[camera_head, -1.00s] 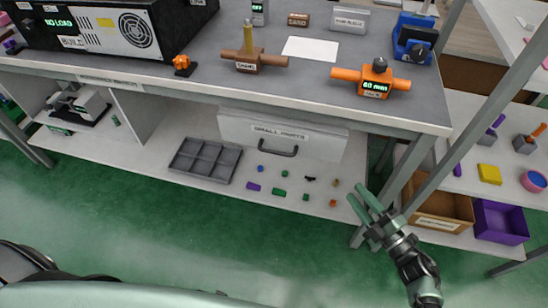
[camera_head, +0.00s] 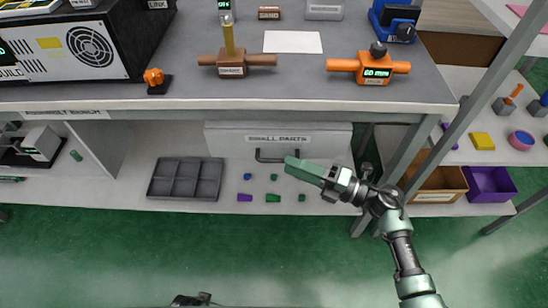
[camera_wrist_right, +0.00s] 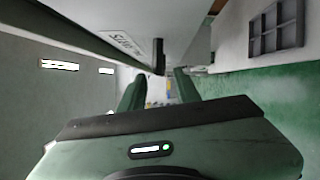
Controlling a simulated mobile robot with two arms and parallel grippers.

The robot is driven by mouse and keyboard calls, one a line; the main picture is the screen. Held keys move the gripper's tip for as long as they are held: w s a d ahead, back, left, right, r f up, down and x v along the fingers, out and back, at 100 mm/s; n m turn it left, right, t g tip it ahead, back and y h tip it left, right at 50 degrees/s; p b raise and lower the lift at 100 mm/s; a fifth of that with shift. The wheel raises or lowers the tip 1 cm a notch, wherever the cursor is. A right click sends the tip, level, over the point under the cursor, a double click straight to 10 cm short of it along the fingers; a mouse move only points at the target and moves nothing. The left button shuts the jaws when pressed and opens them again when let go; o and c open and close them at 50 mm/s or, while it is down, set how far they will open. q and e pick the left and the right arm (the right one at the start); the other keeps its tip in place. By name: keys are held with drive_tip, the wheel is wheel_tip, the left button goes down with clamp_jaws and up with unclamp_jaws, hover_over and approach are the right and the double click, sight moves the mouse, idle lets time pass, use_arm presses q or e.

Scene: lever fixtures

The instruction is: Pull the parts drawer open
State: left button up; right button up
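The parts drawer (camera_head: 225,138) has a light grey front labelled "SMALL PARTS" and hangs under the bench top. It looks shut. Its black bar handle (camera_head: 268,158) is on the front; the right end is partly behind my gripper. My right gripper (camera_head: 290,164) is at the handle's right end in the head view, pointing left. In the right wrist view its two green fingers (camera_wrist_right: 159,92) stand apart with nothing seen between them. The dark handle (camera_wrist_right: 158,56) shows just beyond the fingertips there; I cannot tell whether they touch it.
The bench top (camera_head: 180,95) overhangs the drawer. A grey divided tray (camera_head: 186,179) and several small coloured parts lie on the lower shelf (camera_head: 130,165). A bench leg (camera_head: 405,160), a brown bin (camera_head: 440,185) and a purple bin (camera_head: 490,183) stand at the right.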

sight(278, 160)
drive_tip(key=x, duration=0.5)
clamp_jaws()
drive_tip(key=shift+f, duration=0.1)
idle(1.2)
